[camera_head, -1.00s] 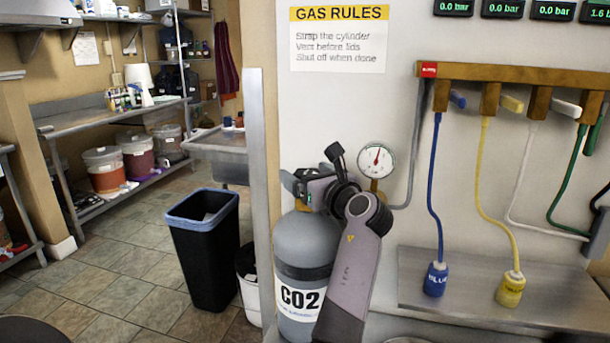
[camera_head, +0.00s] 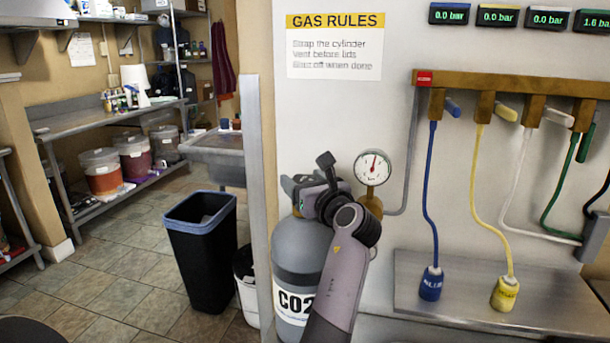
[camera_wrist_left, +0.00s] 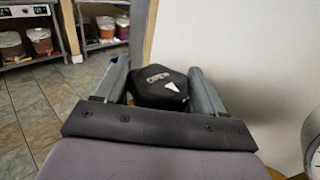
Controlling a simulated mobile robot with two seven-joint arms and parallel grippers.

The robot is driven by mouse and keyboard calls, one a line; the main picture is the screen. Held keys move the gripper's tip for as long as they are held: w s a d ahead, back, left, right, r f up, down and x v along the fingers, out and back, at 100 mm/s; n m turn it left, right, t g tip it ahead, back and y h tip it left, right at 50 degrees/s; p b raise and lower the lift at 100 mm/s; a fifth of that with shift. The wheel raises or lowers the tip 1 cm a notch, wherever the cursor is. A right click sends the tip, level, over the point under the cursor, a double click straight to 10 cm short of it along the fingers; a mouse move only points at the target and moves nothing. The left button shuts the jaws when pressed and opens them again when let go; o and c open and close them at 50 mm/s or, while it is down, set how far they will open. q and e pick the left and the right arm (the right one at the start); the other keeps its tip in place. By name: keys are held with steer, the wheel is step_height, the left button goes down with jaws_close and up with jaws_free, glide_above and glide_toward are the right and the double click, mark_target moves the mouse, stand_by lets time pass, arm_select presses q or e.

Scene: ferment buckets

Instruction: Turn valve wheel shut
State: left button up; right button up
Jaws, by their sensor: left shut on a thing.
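The grey CO2 cylinder (camera_head: 297,262) stands upright against the panel, its label partly covered by my left arm. The black valve wheel (camera_wrist_left: 160,90) sits between my left fingers in the left wrist view. It has lettering that looks like "OPEN" and a white arrow mark. My left gripper (camera_head: 300,188) is at the cylinder's top, shut on the wheel with a finger on either side. In the head view the gripper hides the wheel. A round pressure gauge (camera_head: 372,167) is just right of the gripper, its needle pointing roughly up. My right gripper is not in view.
Blue (camera_head: 431,284) and yellow (camera_head: 505,294) fittings rest on a steel shelf (camera_head: 470,305). A black bin (camera_head: 203,245) stands on the floor left of the cylinder.

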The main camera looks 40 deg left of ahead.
arm_select(q)
steer(key=m+t+p, duration=0.1)
steer(key=m+t+h+p, duration=0.1)
steer(key=p, duration=0.1)
steer(key=shift+s+r+t, duration=0.1)
steer(key=shift+r+t, duration=0.15)
steer(key=shift+t, duration=0.15)
steer(key=m+t+h, duration=0.2)
steer(key=shift+f+t+p, duration=0.15)
steer(key=shift+t+p, duration=0.2)
steer(key=shift+t, duration=0.05)
steer(key=m+t+h, duration=0.4)
steer(key=h, duration=0.2)
steer(key=shift+a+m, duration=0.1)
steer(key=shift+m, duration=0.2)
steer(key=m+t+h, duration=0.1)
steer(key=h, duration=0.1)
steer(key=m+h, duration=0.2)
steer(key=h, duration=0.1)
steer(key=shift+m+t, duration=0.3)
steer(key=shift+t, duration=0.1)
steer(key=m+h, duration=0.3)
steer(key=h, duration=0.2)
steer(key=shift+b, duration=0.4)
steer(key=shift+m+h+b, duration=0.3)
steer(key=shift+m+h, duration=0.6)
steer(key=shift+h, duration=0.5)
steer(key=shift+g, duration=0.3)
steer(key=o, duration=1)
steer(key=shift+c, duration=0.2)
